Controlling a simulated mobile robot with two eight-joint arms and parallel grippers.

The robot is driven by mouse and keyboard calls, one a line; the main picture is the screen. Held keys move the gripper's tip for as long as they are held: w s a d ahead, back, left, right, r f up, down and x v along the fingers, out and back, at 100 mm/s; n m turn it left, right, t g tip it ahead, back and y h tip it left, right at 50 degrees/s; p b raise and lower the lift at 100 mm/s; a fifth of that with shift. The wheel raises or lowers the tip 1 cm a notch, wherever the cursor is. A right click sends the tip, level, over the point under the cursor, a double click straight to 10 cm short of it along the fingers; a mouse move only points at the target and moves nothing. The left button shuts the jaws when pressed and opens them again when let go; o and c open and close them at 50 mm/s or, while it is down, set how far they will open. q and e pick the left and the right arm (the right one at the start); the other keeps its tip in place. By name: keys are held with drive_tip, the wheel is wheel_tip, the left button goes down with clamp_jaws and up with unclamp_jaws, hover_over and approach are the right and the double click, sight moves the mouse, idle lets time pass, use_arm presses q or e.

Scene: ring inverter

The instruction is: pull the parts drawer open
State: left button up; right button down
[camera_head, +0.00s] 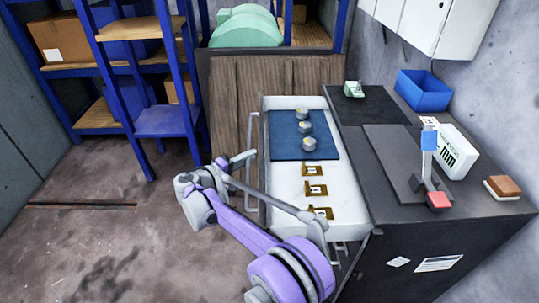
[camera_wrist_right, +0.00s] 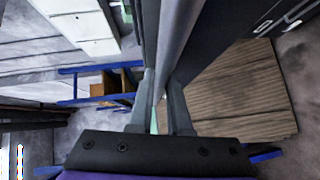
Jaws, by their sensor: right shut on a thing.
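The parts drawer (camera_head: 344,188) is a white tray pulled out to the left from under the dark bench top, and its inside shows. A pale bar handle (camera_head: 251,135) runs along its left front. My right gripper (camera_head: 243,158) is at this handle. In the right wrist view the two fingers (camera_wrist_right: 160,112) are shut on the grey handle bar (camera_wrist_right: 178,45), which runs up between them. The exact contact is partly hidden in the head view by my purple arm. My left gripper is out of view.
In the drawer lie a blue mat (camera_head: 285,148) with three round metal parts and three brass parts (camera_head: 316,189). A blue bin (camera_head: 423,91) and a red-and-blue fixture (camera_head: 430,160) stand on the bench (camera_head: 350,110). Blue shelving (camera_head: 165,119) stands behind; the floor at left is mostly clear.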

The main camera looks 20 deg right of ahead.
drive_tip(key=shift+w+a, duration=0.25)
drive_tip(key=shift+a, duration=0.75)
drive_tip(key=shift+w+a, duration=0.25)
drive_tip(key=shift+a, duration=0.7)
drive_tip(key=c, duration=0.9)
unclamp_jaws()
drive_tip(key=shift+o, duration=0.2)
drive_tip(key=v, duration=1)
drive_tip(key=shift+s+a+p, duration=0.25)
drive_tip(key=shift+a+p, duration=0.1)
drive_tip(key=shift+p, duration=0.1)
